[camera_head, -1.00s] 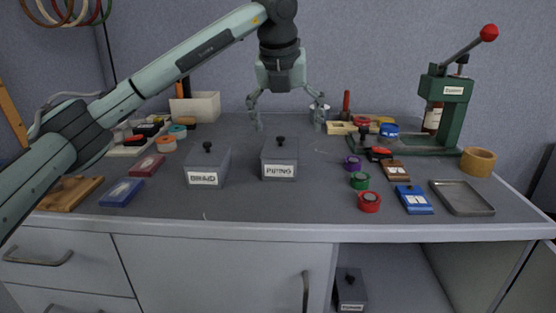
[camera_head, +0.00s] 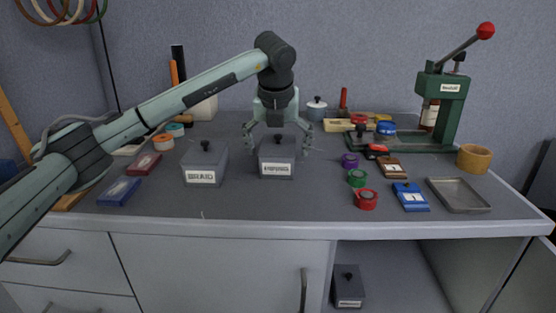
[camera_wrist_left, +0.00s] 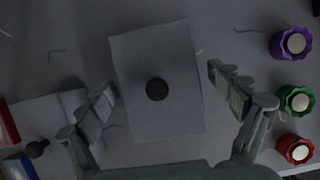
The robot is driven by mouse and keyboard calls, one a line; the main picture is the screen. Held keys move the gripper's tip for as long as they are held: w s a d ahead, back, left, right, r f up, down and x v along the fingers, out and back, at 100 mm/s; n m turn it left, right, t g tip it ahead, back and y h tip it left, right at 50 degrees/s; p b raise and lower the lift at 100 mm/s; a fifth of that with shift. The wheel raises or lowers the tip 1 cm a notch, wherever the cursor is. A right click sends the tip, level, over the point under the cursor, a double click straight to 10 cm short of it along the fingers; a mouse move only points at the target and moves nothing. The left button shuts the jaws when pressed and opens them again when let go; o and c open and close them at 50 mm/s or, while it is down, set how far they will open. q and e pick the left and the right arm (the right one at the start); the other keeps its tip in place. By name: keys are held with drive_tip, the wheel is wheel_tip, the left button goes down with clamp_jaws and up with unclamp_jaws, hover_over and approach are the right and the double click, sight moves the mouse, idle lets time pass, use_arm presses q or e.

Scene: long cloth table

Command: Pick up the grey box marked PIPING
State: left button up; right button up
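The grey box marked PIPING (camera_head: 277,168) stands on the table, a dark knob on its lid; its label faces the front. My left gripper (camera_head: 278,148) is open above it, one finger toward each side of the box. In the left wrist view the box lid (camera_wrist_left: 156,112) lies between the spread fingers, its knob near the middle, and the box is slightly turned relative to the gripper (camera_wrist_left: 160,98). A gap shows between each fingertip and the box in that view. My right gripper is not in view.
A similar grey box marked BRAID (camera_head: 204,170) stands just left. Purple (camera_head: 350,160), green (camera_head: 357,178) and red (camera_head: 366,199) spools stand to the right. A green press (camera_head: 440,110) and a metal tray (camera_head: 459,195) are farther right. Another dark box (camera_head: 348,287) sits on the shelf below.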

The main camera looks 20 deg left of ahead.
use_arm(q)
drive_tip(key=c, duration=1.4)
drive_tip(key=shift+r, duration=0.1)
